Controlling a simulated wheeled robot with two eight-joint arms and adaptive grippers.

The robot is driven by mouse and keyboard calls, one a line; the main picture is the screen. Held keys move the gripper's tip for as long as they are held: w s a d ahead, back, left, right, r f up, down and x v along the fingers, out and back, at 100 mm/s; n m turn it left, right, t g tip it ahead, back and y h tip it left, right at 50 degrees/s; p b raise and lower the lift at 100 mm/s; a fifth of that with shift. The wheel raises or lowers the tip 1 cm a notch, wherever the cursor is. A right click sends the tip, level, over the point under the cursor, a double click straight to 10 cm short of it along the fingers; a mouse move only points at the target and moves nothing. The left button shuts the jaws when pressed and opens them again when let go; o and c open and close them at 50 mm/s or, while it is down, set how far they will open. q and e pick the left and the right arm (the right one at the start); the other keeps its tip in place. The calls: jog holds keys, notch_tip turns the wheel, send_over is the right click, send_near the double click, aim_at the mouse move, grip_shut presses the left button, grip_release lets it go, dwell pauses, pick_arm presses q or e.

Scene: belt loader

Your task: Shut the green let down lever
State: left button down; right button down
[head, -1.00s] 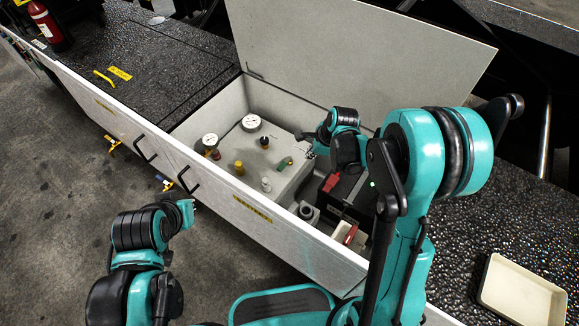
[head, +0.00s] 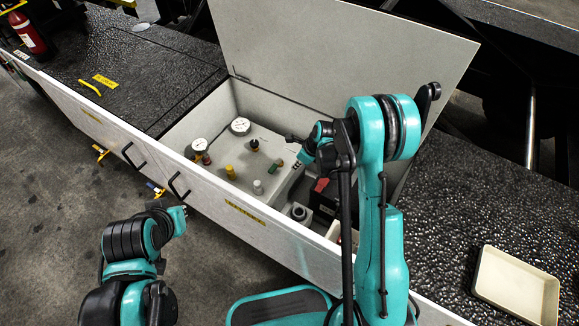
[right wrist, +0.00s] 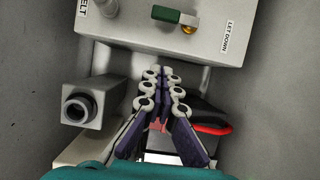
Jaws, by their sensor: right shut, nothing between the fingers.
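The green let down lever (head: 275,166) is on the grey control panel inside the open compartment. In the right wrist view the green lever (right wrist: 174,15) lies flat along the panel, pointing left from its brass fitting (right wrist: 189,24), beside the LET DOWN label (right wrist: 229,38). My right gripper (head: 292,138) is over the compartment, near the lever in the picture. In the right wrist view its fingers (right wrist: 160,73) are together and empty, below the lever and apart from it. My left gripper (head: 182,212) hangs outside the front wall; its fingers are too small to judge.
Gauges (head: 240,126) and several coloured knobs (head: 230,171) share the panel. The raised lid (head: 340,60) stands behind, and the white front wall (head: 210,205) bounds the near side. A grey block (right wrist: 88,104) and a black-and-red item (right wrist: 208,118) flank my right fingers.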

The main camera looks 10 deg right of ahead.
aim_at(275, 166)
jog(key=b+x, duration=0.3)
jog(key=x, duration=0.6)
jog(key=shift+f+b, duration=0.15)
jog(key=shift+b, duration=0.15)
jog(key=shift+w+a+b, duration=0.4)
jog(key=shift+w+a, duration=0.45)
jog(key=shift+w, duration=0.05)
jog(key=shift+w+a+r, duration=0.2)
jog(key=shift+w+a, duration=0.3)
